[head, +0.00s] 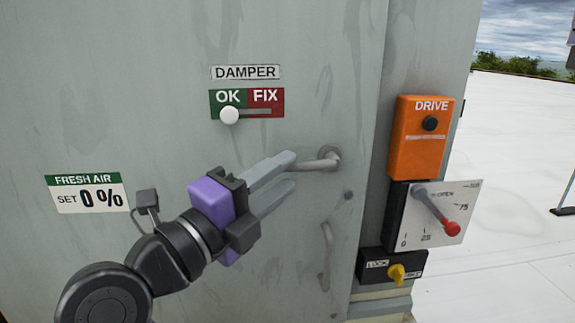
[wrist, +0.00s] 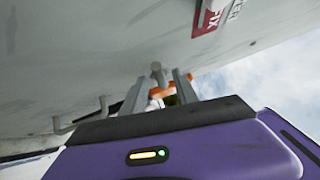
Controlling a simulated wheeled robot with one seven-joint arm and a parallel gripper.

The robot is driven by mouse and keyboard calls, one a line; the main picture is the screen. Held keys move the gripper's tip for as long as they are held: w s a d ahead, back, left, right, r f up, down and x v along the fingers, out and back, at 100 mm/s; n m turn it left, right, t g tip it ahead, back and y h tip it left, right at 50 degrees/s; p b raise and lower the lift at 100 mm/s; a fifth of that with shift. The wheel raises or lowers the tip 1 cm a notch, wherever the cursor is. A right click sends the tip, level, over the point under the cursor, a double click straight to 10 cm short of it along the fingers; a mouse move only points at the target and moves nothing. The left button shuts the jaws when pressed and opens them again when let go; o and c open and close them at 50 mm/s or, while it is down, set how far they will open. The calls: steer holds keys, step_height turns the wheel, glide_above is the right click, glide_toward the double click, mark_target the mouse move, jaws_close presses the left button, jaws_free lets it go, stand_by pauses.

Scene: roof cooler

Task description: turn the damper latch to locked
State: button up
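A yellow knob (head: 397,272) sits on a small black plate (head: 375,264) at the lower right of the head view. The plate has white lettering at both ends, too small to read surely. The knob's pointer leans toward the lower right lettering. My gripper (head: 292,170) is up and to the left of the knob, in front of the grey door. Its two fingers are apart, with the free end of a grey lever handle (head: 322,163) at or between their tips. In the wrist view the fingers (wrist: 157,88) show gaps on both sides of the handle.
Above the knob are a white scale plate with a red-tipped lever (head: 450,228) and an orange DRIVE box (head: 418,138). A DAMPER slider (head: 229,115) stands at OK. A grab bar (head: 326,256) is below the handle.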

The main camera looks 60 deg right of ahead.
steer(key=shift+s+d+r, duration=0.15)
steer(key=shift+d, duration=0.95)
jaws_close()
stand_by(0.7)
